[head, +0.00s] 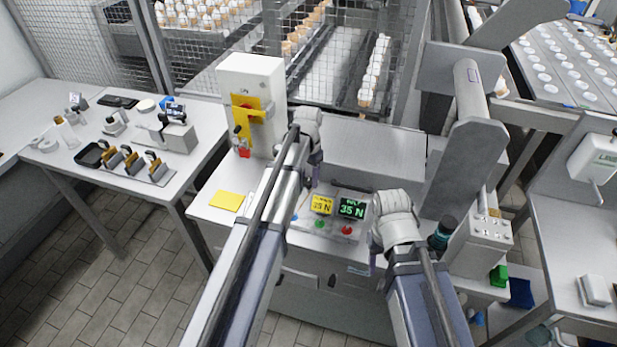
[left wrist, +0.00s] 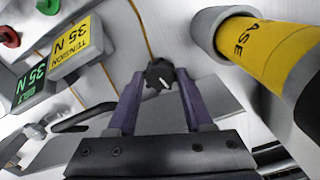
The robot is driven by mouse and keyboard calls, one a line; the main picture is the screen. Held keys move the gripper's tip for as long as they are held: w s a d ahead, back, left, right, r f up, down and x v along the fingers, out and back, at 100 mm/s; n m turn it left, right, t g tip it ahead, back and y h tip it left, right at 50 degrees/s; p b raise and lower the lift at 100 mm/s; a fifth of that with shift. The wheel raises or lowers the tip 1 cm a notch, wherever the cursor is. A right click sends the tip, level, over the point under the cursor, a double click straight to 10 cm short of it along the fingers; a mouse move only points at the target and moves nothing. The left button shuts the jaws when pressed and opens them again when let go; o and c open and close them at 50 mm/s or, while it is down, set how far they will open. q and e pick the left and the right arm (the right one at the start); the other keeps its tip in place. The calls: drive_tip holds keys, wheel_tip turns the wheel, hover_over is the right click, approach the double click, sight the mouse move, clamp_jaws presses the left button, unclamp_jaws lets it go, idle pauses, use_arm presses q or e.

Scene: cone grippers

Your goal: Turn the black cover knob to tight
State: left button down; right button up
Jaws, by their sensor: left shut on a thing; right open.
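The black cover knob (left wrist: 160,74) is a small dark lobed knob with a white pointer mark, on a pale panel in the left wrist view. My left gripper (left wrist: 162,82) has its two purple fingers closed on either side of it. In the head view my left gripper (head: 314,170) is partly covered by its own arm, and the knob cannot be made out there. Any tight or loose marking around the knob is not readable. My right gripper (head: 373,263) is open at the right of the machine's front, mostly hidden behind its wrist.
A yellow display (head: 321,205) and a green display (head: 352,208) both read 35 N. A green button (head: 320,223) and a red button (head: 347,230) sit below them. A yellow cylinder (left wrist: 270,50) stands close beside the knob. A white switch box (head: 252,90) stands behind left.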

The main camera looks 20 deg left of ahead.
sight(308, 181)
use_arm(q)
drive_tip(key=shift+m, duration=1.2)
drive_tip(key=shift+c, duration=1.4)
unclamp_jaws()
drive_tip(key=shift+r, duration=0.15)
wheel_tip(308, 181, up, 8)
drive_tip(key=p, duration=0.8)
drive_tip(key=shift+f, duration=0.2)
drive_tip(key=shift+f, duration=0.1)
